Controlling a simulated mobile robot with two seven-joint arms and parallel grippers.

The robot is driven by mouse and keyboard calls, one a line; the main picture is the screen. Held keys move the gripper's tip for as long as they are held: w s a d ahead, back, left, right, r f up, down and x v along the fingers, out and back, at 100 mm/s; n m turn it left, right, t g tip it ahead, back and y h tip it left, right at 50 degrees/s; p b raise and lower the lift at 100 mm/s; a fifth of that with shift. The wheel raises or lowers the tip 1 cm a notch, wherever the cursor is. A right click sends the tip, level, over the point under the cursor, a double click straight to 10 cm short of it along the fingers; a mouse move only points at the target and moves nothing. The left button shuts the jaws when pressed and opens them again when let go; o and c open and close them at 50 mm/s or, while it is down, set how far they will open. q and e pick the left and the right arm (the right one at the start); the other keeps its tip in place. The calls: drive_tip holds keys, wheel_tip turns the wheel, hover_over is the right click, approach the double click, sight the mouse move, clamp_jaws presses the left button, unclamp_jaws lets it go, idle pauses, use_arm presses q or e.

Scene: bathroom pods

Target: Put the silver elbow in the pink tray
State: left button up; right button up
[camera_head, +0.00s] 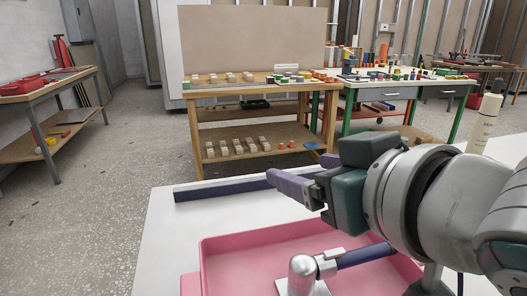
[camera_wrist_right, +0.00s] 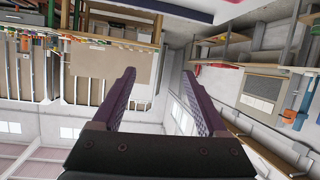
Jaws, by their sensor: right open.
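The pink tray (camera_head: 222,243) is on the white table at the bottom of the head view, its near part cut off by the frame. The silver elbow (camera_head: 303,268) appears inside the tray, with a dark blue bar (camera_head: 366,256) extending right from it. I cannot tell whether they are joined. My right gripper (camera_head: 280,184) is above the tray's far side, pointing left, with its fingers apart. In the right wrist view its purple fingers (camera_wrist_right: 158,95) are spread with nothing between them. The left gripper is not in view.
A dark bar with a pale top (camera_head: 222,188) lies along the white table's (camera_head: 158,235) far edge. A beige bottle (camera_head: 485,122) stands at the right. A wooden bench (camera_head: 235,90) with blocks is beyond. The table left of the tray is clear.

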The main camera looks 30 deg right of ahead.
drive_tip(key=s+f+g, duration=0.2)
drive_tip(key=s+f, duration=0.1)
drive_tip(key=s+f+n+g, duration=0.1)
drive_tip(key=s+f+g, duration=0.1)
drive_tip(key=s+f, duration=0.1)
drive_tip(key=s+f+g+y, duration=0.1)
drive_tip(key=s+f+g, duration=0.1)
drive_tip(key=s, duration=0.3)
drive_tip(key=shift+a+f+g, duration=0.3)
drive_tip(key=shift+f, duration=0.6)
drive_tip(key=s+f+g, duration=0.1)
drive_tip(key=s, duration=0.1)
drive_tip(key=s+a+n+g, duration=0.1)
drive_tip(key=s, duration=0.1)
drive_tip(key=s+f+g+y, duration=0.1)
drive_tip(key=s, duration=0.1)
drive_tip(key=shift+s+a+f+n, duration=0.3)
drive_tip(key=shift+s+a+n, duration=0.05)
drive_tip(key=shift+n, duration=0.05)
drive_tip(key=shift+r+p, duration=0.3)
wheel_tip(320, 180, up, 48)
drive_tip(key=p, duration=4.8)
drive_tip(key=shift+r, duration=0.2)
